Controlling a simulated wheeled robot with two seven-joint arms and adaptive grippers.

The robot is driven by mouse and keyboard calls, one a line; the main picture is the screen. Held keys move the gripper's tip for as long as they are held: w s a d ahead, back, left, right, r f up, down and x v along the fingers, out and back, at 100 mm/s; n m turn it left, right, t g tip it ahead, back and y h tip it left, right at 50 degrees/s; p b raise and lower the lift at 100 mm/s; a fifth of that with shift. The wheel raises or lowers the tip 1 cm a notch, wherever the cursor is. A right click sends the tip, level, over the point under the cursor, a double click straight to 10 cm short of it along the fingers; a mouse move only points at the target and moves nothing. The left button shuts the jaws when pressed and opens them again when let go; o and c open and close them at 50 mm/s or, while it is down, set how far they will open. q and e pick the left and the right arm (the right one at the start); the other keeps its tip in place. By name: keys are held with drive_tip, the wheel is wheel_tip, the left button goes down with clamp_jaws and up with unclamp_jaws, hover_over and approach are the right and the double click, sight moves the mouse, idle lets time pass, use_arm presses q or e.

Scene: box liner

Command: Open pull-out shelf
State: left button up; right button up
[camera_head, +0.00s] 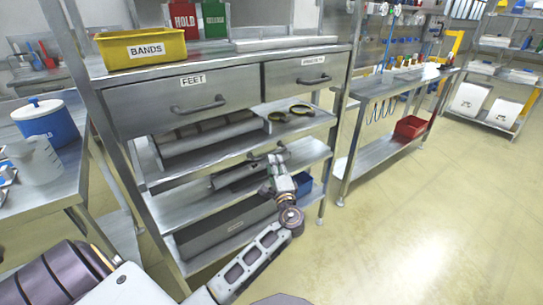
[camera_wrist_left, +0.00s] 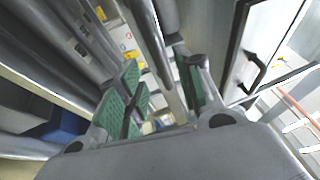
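A metal bench unit has a shelf (camera_head: 318,123) directly below its two drawers. The shelf holds long grey bins and dark ring-shaped parts. My left gripper (camera_head: 268,157) is at the front of the unit, close to the edge of this upper shelf and in front of the tier below. In the left wrist view, my left gripper (camera_wrist_left: 160,95) has its green-padded fingers apart. A grey metal bar (camera_wrist_left: 148,38) shows beyond the gap between them. Whether either finger touches it, I cannot tell. My right gripper is not in view.
The drawers have handles (camera_head: 199,106) above my gripper. A yellow bin (camera_head: 143,50) stands on top. Lower shelves hold a long grey bin (camera_head: 222,225) and a blue bin (camera_head: 303,183). Another bench (camera_head: 372,155) stands right. The floor (camera_head: 420,225) at right is clear.

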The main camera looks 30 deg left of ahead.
sight(272, 153)
use_arm(q)
drive_tip(key=shift+x, duration=2.95)
clamp_jaws()
